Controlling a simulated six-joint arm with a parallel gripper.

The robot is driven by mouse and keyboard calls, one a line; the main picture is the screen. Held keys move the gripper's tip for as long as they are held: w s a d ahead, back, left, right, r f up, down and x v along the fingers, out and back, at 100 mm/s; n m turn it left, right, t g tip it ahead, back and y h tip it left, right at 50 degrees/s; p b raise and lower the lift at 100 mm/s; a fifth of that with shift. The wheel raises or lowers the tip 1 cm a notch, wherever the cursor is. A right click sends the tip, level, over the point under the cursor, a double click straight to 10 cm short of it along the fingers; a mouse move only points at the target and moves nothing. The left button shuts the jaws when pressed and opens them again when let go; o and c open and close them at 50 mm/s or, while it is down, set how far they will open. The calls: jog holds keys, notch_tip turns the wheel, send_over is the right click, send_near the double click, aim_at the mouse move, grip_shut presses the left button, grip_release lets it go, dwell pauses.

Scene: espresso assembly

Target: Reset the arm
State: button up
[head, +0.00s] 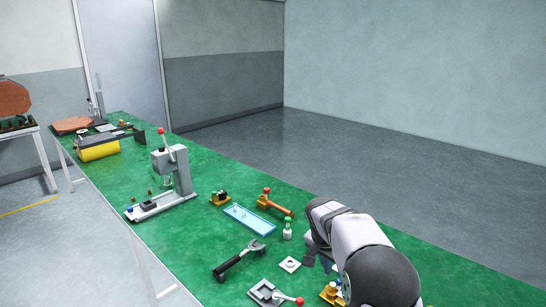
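My arm, with dark grey and white links, stands at the lower right of the head view, over the near end of the green table (225,225). A small dark part low at the arm's left side looks like part of my gripper (309,259).
A portafilter-like tool with a black handle (232,264), a red-knobbed fixture (272,294), a small bottle (287,229), a blue tray (250,219) and an orange-handled tool (274,202) lie near the arm. A lever press (172,172) stands farther left. Yellow parts (331,294) sit beside the arm.

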jog(key=s+a+n+g+y+p, duration=0.1)
jog(key=s+n, duration=0.4)
jog(key=s, duration=1.1)
jog(key=s+a+n+g+y+p, duration=0.1)
jog(key=s+a+n+p, duration=0.3)
jog(key=s, duration=1.2)
jog(key=shift+a+r+n+y, duration=0.15)
jog(key=shift+r+n+y, duration=0.25)
jog(key=shift+y, duration=0.2)
